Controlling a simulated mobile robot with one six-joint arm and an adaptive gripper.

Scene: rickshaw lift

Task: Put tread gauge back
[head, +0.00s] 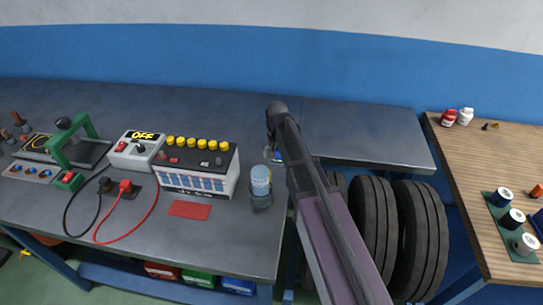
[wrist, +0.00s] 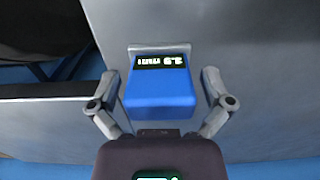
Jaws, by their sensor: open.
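The tread gauge (wrist: 160,92) is a blue block with a grey upper edge and a dark display with white digits. It lies on the grey bench top in the wrist view. My gripper (wrist: 161,82) is open, with one finger on each side of the gauge and a small gap to each. In the head view my arm hides most of the gripper and gauge; a small blue patch of the gauge (head: 278,156) shows beside the arm.
A bottle in a dark holder (head: 260,186) stands close left of my gripper. A battery (head: 200,168), an OFF switch box (head: 138,149) and a red pad (head: 190,209) lie further left. Tyres (head: 374,225) stand below the bench at right. A wooden table (head: 483,190) holds spools.

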